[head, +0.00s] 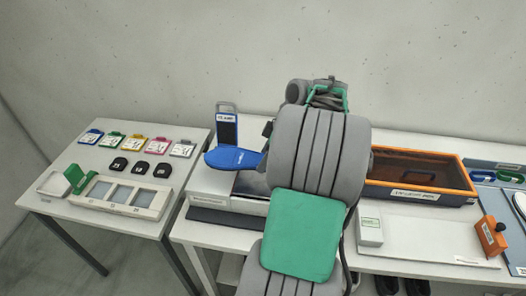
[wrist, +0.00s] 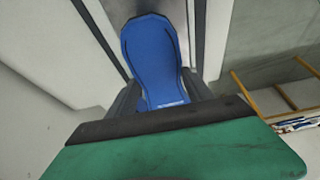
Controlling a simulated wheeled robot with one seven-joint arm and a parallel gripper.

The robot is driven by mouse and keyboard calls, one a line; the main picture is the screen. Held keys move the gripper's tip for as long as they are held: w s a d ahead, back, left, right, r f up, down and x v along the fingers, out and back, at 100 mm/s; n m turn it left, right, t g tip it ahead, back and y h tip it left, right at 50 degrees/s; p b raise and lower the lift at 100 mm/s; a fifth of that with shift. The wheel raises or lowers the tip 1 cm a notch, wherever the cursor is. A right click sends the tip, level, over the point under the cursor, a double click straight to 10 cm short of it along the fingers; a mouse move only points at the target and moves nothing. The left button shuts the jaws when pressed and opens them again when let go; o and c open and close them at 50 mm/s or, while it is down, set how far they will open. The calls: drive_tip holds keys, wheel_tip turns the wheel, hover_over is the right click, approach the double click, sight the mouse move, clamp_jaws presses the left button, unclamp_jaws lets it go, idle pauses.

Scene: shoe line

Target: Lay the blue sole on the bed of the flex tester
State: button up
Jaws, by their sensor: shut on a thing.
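The blue sole (head: 232,158) shows left of my arm in the head view, over a low pale machine with a dark top that appears to be the flex tester (head: 205,181). In the wrist view the sole (wrist: 152,55) points away from my gripper (wrist: 160,98), whose dark fingers are shut on its near end. The sole looks roughly level and seems to be above the machine, but I cannot tell the gap. My arm hides most of the gripper and the right part of the machine in the head view.
A dark upright panel with a label (head: 227,131) stands behind the sole. An orange-rimmed box (head: 420,199) is right of my arm, with a small white box (head: 370,231) in front. A left table holds coloured cards, black pieces and a pale tray (head: 90,198).

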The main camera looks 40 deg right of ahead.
sight(260, 180)
wheel_tip(260, 180, down, 8)
drive_tip(key=b, duration=0.5)
drive_tip(key=shift+w+r+b, duration=0.1)
drive_tip(key=shift+b, duration=0.2)
drive_tip(key=o, duration=1.7)
drive_tip(key=shift+a, duration=0.1)
drive_tip(key=v, duration=0.8)
drive_tip(key=shift+w+a, duration=0.1)
